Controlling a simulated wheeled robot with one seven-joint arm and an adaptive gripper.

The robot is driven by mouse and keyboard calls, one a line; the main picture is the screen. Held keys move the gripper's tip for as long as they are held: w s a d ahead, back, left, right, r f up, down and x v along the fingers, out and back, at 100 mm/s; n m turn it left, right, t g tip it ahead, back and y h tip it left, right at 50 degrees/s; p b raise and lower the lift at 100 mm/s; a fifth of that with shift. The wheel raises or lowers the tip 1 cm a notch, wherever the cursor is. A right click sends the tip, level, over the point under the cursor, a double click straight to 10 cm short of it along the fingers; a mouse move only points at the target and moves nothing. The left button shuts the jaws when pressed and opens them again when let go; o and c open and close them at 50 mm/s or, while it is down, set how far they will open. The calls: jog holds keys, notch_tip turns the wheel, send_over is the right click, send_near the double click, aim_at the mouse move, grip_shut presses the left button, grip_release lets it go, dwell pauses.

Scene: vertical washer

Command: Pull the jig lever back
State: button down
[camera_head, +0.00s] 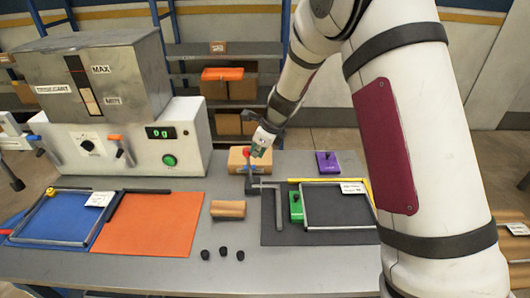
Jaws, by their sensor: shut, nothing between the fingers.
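The right jig is a dark plate (286,237) with grey metal bars on the table. A dark upright lever (249,174) with a red knob (247,153) stands at its back left corner, in front of a wooden box. My gripper (258,148) is shut and comes down from the upper right, close beside the red knob. It partly covers the area around the knob. I cannot tell whether they touch.
A washer-like machine (112,150) stands at the back left. A blue-and-orange jig area (150,222) is at left.

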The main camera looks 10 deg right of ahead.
jog(key=shift+w+a+h, duration=0.2)
jog(key=shift+a+h, duration=0.5)
jog(key=shift+a, duration=0.25)
jog(key=shift+r, duration=0.15)
jog(key=shift+r+p, duration=0.5)
jog(key=shift+r, duration=0.2)
